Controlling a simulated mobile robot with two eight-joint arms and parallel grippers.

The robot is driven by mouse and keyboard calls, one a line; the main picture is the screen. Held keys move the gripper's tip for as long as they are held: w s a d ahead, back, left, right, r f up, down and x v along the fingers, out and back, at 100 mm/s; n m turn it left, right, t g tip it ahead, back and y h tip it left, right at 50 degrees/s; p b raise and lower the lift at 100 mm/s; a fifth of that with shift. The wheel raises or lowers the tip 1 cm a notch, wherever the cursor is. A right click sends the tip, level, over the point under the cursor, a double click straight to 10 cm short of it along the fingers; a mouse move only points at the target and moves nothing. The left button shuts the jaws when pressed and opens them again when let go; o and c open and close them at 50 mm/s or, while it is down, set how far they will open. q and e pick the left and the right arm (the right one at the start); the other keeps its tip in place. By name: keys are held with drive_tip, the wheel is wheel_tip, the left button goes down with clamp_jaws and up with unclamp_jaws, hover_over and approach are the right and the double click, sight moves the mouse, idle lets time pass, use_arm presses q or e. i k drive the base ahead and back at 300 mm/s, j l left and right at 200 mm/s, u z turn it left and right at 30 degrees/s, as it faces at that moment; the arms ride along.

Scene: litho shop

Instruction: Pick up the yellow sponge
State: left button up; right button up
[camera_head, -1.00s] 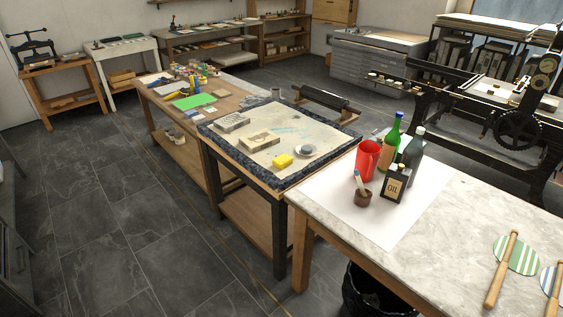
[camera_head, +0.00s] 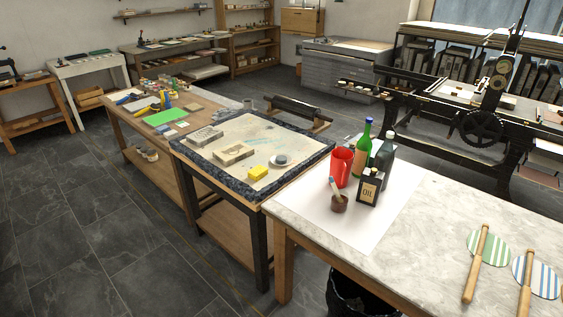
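The yellow sponge (camera_head: 258,173) lies on the pale stone-like top of the middle table (camera_head: 278,130), close to its near edge. A small round dish with a grey thing in it (camera_head: 281,161) is just right of the sponge, apart from it. Two grey-beige blocks, one (camera_head: 205,136) and another (camera_head: 234,153), lie to the left and behind the sponge. Neither of my grippers shows in the head view.
A marble-topped table (camera_head: 420,235) adjoins at the near right, bearing a red jug (camera_head: 341,166), a green bottle (camera_head: 362,150), a black oil can (camera_head: 369,187) and a brown pot (camera_head: 339,203). A black bin (camera_head: 350,295) stands below it. Dark tiled floor (camera_head: 100,220) at the left is clear.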

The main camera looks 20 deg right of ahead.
sight(259, 171)
drive_tip(key=i+j, duration=0.15)
drive_tip(key=i, duration=0.3)
drive_tip(key=i+j+z, duration=0.1)
drive_tip(key=i, duration=0.35)
drive_tip(key=i+j, duration=0.15)
drive_tip(key=i, duration=0.3)
drive_tip(key=i+j+z, duration=0.1)
drive_tip(key=i, duration=0.35)
drive_tip(key=i+j, duration=0.3)
drive_tip(key=i, duration=0.15)
drive_tip(key=l+z, duration=0.05)
